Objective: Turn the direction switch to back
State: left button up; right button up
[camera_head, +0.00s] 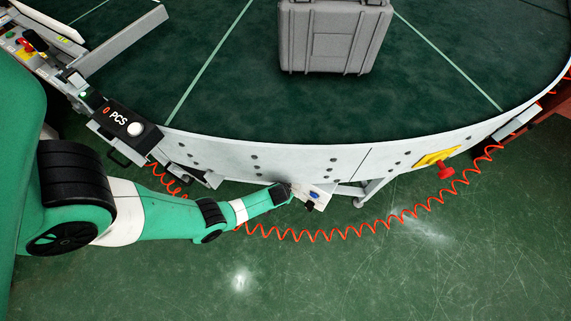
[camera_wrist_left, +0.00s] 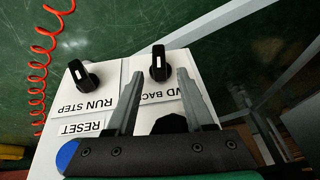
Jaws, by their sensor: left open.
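The direction switch (camera_wrist_left: 158,64) is a black knob with a white mark on a white control box, beside an upside-down label partly reading "BACK". In the left wrist view its handle runs nearly straight up and down. My left gripper (camera_wrist_left: 159,76) is open, its two grey fingers pointing at the knob, one to each side. I cannot tell whether they touch it. One finger covers part of the label. In the head view my left gripper (camera_head: 287,192) is at the control box (camera_head: 318,191) under the conveyor's edge; the knob is not clear there. My right gripper is not in view.
A second black knob (camera_wrist_left: 82,76), labelled RUN STEP, sits left of the direction switch. A blue button (camera_wrist_left: 68,155) is near the RESET label. A red coiled cable (camera_head: 320,236) hangs below the conveyor rim (camera_head: 270,157). A grey case (camera_head: 333,35) stands on the belt.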

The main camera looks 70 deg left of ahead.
pick_arm(q)
jog(key=shift+s+f, duration=0.1)
jog(key=shift+f, duration=0.3)
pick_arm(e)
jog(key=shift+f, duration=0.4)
pick_arm(q)
grip_shut()
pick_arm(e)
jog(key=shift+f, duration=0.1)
